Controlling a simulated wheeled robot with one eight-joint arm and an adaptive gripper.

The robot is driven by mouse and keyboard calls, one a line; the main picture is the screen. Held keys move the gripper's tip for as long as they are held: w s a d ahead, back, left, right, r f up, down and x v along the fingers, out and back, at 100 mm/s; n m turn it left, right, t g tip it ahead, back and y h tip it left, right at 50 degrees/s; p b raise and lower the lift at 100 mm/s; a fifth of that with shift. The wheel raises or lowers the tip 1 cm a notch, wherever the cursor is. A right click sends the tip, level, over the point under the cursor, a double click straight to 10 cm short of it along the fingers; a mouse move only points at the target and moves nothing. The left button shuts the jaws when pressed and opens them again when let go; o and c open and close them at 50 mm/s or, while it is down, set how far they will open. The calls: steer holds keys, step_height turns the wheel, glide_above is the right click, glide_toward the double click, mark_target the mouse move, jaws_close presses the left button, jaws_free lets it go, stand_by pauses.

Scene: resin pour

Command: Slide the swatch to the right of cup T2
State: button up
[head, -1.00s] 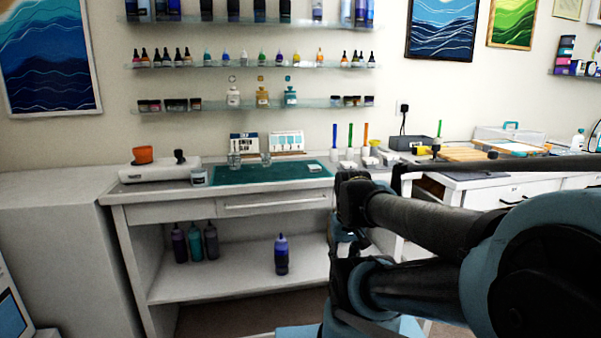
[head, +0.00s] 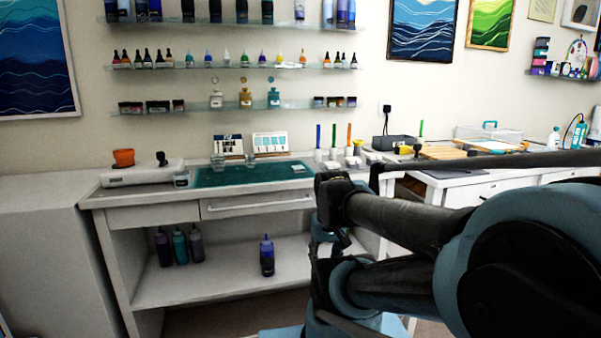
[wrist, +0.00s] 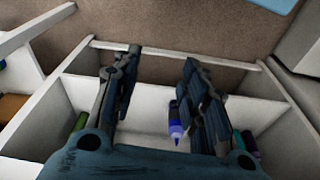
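A small pale tile (head: 298,168), likely the swatch, lies on the right end of the teal mat (head: 235,178) on the workbench. Two clear cups, one on the left (head: 217,162) and one on the right (head: 250,159), stand along the mat's back edge. A third cup with a label (head: 181,179) stands left of the mat. The labels are too small to read, so I cannot tell which is T2. My gripper (wrist: 158,78) is open and empty in the wrist view, its fingers apart above the bench's lower shelving. It is away from the tile and cups.
A white scale (head: 140,174) with an orange cup (head: 123,157) stands left of the mat. Upright cards (head: 270,144) stand behind it. Stirrers in white holders (head: 334,154) stand to the right. A purple bottle (head: 267,256) stands on the lower shelf.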

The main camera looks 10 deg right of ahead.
stand_by(0.3)
steer(key=shift+c, duration=0.8)
steer(key=shift+s+r+m, duration=0.25)
steer(key=shift+r+m, duration=0.05)
steer(key=shift+r, duration=0.6)
jaws_close()
step_height(320, 180, up, 24)
steer(key=m+y, duration=0.2)
steer(key=m, duration=2.2)
glide_above(311, 173)
steer(key=s+d, duration=0.3)
steer(key=d, duration=0.3)
steer(key=shift+g, duration=0.4)
steer(key=x, duration=0.9)
steer(key=shift+a+f, duration=0.15)
steer(key=shift+f, duration=0.15)
steer(key=shift+w+a+r, duration=0.1)
steer(key=shift+w+a, duration=0.2)
steer(key=shift+a, duration=0.2)
steer(key=shift+w+a, duration=0.25)
steer(key=shift+a, duration=0.25)
steer(key=shift+w+a, duration=0.45)
steer(key=shift+a, duration=0.2)
